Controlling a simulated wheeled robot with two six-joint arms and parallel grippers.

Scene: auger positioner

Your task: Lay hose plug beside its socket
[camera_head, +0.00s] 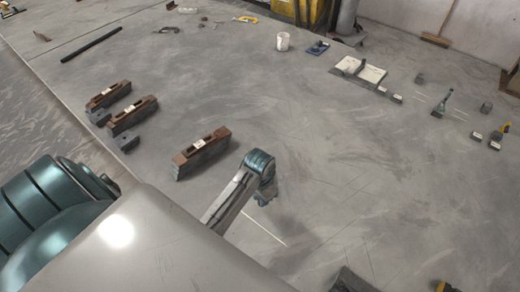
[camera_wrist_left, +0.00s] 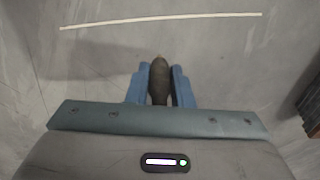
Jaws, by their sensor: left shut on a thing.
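My left gripper (camera_head: 263,200) reaches in over the grey surface in the head view, its blue fingertips pointing down. In the left wrist view its two blue fingers (camera_wrist_left: 160,84) are shut on a dark brown, oblong piece, which looks like the hose plug (camera_wrist_left: 159,80). The plug's tip sticks out slightly past the fingers. In the head view the arm and fingers hide the plug. I cannot tell whether it touches the surface. I cannot pick out the socket with certainty. My right gripper is not clearly in view.
A thin white line (camera_wrist_left: 160,19) lies beyond the fingertips. Rusty brown blocks (camera_head: 202,152) stand left of the gripper. A white cup (camera_head: 283,41), a blue item (camera_head: 318,47) and white sheets (camera_head: 372,74) lie farther back. The surface right of the gripper is mostly clear.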

